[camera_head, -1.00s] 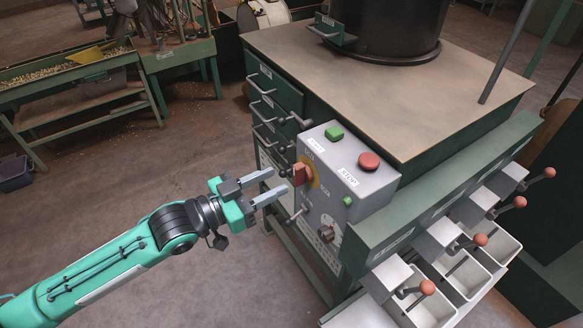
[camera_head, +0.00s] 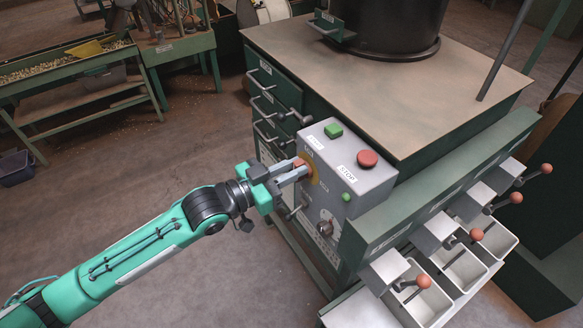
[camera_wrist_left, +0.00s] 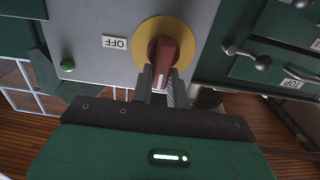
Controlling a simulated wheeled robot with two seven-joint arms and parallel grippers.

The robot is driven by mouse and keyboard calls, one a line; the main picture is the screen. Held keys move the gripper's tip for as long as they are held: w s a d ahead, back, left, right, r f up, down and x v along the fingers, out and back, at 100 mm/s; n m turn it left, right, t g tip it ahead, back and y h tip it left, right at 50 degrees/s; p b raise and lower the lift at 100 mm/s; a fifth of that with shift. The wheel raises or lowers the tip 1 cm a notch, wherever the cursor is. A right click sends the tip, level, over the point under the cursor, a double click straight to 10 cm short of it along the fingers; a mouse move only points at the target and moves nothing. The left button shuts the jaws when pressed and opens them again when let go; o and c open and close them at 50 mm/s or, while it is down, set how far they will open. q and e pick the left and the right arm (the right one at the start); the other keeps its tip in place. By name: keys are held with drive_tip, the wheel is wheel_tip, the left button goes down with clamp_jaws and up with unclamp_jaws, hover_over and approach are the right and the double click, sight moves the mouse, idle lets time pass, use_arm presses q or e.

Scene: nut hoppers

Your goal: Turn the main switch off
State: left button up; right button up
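The main switch is a red handle on a round yellow plate, on the front of a grey control box (camera_head: 362,198). In the left wrist view the red handle (camera_wrist_left: 167,52) stands upright in the picture on the yellow plate (camera_wrist_left: 148,30), with an upside-down OFF label (camera_wrist_left: 116,43) to its left. My left gripper (camera_head: 292,172) is at the handle, its two fingers close together. In the left wrist view the fingers (camera_wrist_left: 164,82) lie on both sides of the handle's near end and grip it. The fingers hide part of the handle in the head view. My right gripper is out of view.
A green button (camera_head: 333,131) and a red STOP button (camera_head: 367,159) sit on top of the box. Drawers with crank handles (camera_head: 303,118) are close to the gripper. Lever-handled hoppers with white bins (camera_head: 425,300) stand to the right.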

sight(314, 175)
use_arm(q)
drive_tip(key=shift+m, duration=0.3)
clamp_jaws()
drive_tip(key=m, duration=0.2)
drive_tip(key=s+m, duration=0.1)
drive_tip(key=m, duration=0.5)
drive_tip(key=shift+s+d+f, duration=0.15)
drive_tip(key=shift+d+f, duration=0.15)
drive_tip(key=shift+d, duration=0.1)
drive_tip(key=m, duration=0.5)
drive_tip(key=shift+s+d+f+m, duration=0.2)
drive_tip(key=shift+f+m, duration=0.1)
drive_tip(key=shift+f, duration=0.1)
drive_tip(key=shift+f+m+p, duration=0.2)
drive_tip(key=shift+m, duration=0.75)
drive_tip(key=shift+f+m+p, duration=0.15)
drive_tip(key=shift+m+p, duration=0.05)
drive_tip(key=shift+m, duration=0.75)
drive_tip(key=shift+f, duration=0.1)
drive_tip(key=o, duration=0.8)
unclamp_jaws()
drive_tip(key=shift+s+a, duration=0.1)
